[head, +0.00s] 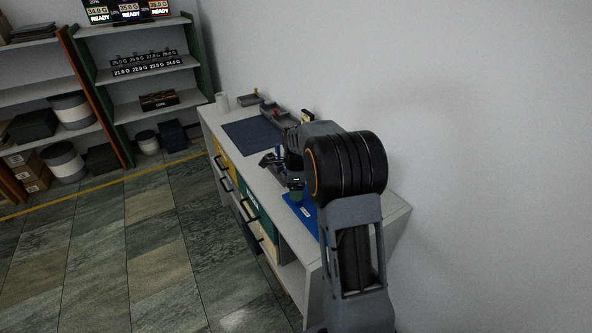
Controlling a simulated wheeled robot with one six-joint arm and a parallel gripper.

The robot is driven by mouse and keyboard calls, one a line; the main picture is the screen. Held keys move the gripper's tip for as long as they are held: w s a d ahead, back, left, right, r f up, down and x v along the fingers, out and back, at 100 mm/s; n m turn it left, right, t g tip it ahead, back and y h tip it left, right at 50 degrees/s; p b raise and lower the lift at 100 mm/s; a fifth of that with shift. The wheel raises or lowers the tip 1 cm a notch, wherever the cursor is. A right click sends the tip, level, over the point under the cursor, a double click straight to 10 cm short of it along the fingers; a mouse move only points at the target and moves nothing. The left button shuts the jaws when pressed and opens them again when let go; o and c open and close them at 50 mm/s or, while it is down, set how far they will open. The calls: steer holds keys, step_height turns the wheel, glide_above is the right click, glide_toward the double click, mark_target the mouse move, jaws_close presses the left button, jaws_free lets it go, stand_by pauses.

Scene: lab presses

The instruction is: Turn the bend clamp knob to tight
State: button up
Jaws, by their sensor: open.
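My gripper (270,160) is small and dark in the head view, over the middle of the long bench, at the end of my grey arm. It is open, and I see nothing between its fingers. A small dark green piece with a dark top (296,190) stands at the edge of a blue mat, just below and right of my gripper. I cannot tell whether it is the bend clamp or its knob. My arm hides part of the bench there, and no knob can be clearly made out.
The blue mat (306,214) lies nearer. Shelves (150,62) stand at back left. The tiled floor left of the bench is clear.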

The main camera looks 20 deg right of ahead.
step_height(320, 180, up, 12)
stand_by(0.4)
stand_by(0.4)
